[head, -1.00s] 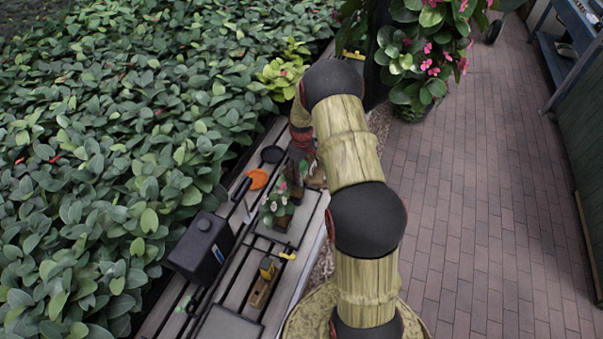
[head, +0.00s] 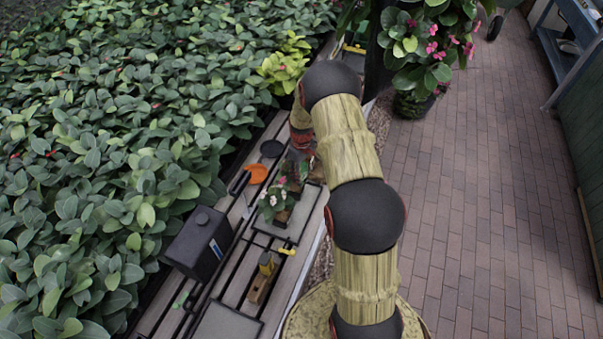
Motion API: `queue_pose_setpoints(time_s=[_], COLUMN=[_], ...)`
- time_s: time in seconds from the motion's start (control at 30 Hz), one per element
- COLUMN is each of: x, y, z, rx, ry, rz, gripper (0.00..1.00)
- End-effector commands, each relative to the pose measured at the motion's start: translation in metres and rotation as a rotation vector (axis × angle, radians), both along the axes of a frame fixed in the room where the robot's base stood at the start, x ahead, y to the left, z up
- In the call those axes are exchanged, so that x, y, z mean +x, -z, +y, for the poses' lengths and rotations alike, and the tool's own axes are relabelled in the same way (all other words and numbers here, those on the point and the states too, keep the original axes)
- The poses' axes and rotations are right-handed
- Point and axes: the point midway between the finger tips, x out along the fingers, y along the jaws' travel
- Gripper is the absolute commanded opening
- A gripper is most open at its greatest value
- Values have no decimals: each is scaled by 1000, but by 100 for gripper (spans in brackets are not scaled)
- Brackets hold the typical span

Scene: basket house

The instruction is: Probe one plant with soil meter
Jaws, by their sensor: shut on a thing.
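A small potted plant with white and pink flowers (head: 270,204) stands on a slatted bench. Another small brown pot (head: 316,174) is just behind it, partly covered by my arm. My gripper (head: 304,147) is beyond these plants, small and dark, mostly hidden behind my arm. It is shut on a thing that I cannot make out. A small yellow and black object (head: 267,263) sits on a wooden block (head: 259,287) nearer the front; I cannot tell whether it is the soil meter. I cannot see any probe in soil.
A black canister (head: 198,244) stands left of the plants. A yellow-handled item (head: 287,250), an orange disc (head: 257,173) and a black round dish (head: 272,148) lie on the bench. Dense foliage (head: 100,130) borders the left. The brick floor (head: 490,190) at right is open.

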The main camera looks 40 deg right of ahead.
Motion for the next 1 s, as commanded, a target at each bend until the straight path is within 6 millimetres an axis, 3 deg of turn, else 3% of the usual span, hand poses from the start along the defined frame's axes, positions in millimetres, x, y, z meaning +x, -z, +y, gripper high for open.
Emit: queue_pose_setpoints(time_s=[0.43,1.0], x=[1,1], y=[1,26], z=[0,0], rx=[-1,-1], ry=[0,0], rz=[-1,-2], gripper=[12,12])
